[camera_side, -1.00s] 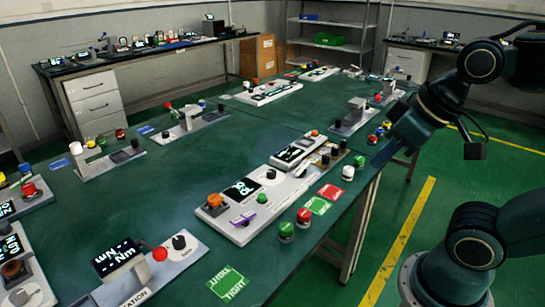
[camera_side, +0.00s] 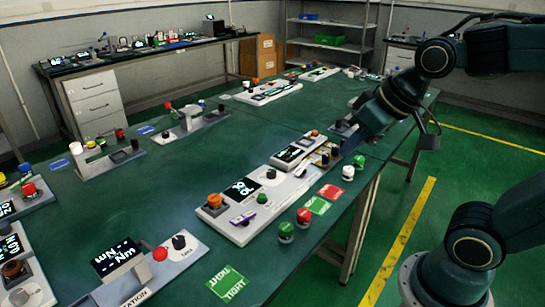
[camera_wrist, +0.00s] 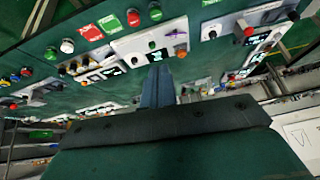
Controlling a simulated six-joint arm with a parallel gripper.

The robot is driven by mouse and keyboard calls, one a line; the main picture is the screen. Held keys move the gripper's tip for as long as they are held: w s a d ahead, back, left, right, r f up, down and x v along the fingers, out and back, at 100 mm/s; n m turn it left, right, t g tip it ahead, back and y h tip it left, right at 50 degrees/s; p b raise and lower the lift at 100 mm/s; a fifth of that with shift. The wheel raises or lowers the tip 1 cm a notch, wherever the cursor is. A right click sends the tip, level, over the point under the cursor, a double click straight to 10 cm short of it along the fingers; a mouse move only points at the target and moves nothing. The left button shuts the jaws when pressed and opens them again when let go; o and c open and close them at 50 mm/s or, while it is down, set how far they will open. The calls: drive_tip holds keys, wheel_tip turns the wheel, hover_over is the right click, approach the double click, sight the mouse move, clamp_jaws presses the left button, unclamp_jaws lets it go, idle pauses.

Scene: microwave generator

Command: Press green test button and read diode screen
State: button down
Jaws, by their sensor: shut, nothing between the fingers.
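The white test panel (camera_side: 232,230) lies on the green bench, with a small green button (camera_side: 262,198) near its middle. Its black diode screen (camera_side: 241,189) shows pale characters, too small and slanted to read surely. An orange knob (camera_side: 214,200), a black knob (camera_side: 271,174) and a purple piece (camera_side: 243,216) are also on it. My gripper (camera_side: 345,151) is shut and empty, above the bench's right side, up and right of the button and apart from it. In the wrist view, its shut fingers (camera_wrist: 157,70) point toward the panel; the green button (camera_wrist: 151,45) shows beyond them.
A second panel with a screen (camera_side: 288,154) adjoins at the back. Red-topped (camera_side: 304,215) and green-topped (camera_side: 286,230) buttons, a white-topped button (camera_side: 348,172) and red (camera_side: 333,191) and green (camera_side: 318,205) cards lie along the right edge.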

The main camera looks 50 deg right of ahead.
drive_tip(key=w+d+f+m+t, duration=0.1)
drive_tip(key=w+f+m, duration=0.3)
drive_tip(key=w, duration=1)
drive_tip(key=m+t, duration=0.2)
drive_tip(key=m, duration=0.1)
hover_over(265, 197)
wheel_tip(265, 197, down, 13)
drive_tip(key=shift+y, duration=0.4)
drive_tip(key=shift+f, duration=0.1)
drive_tip(key=shift+f, duration=4.3)
drive_tip(key=shift+f, duration=1)
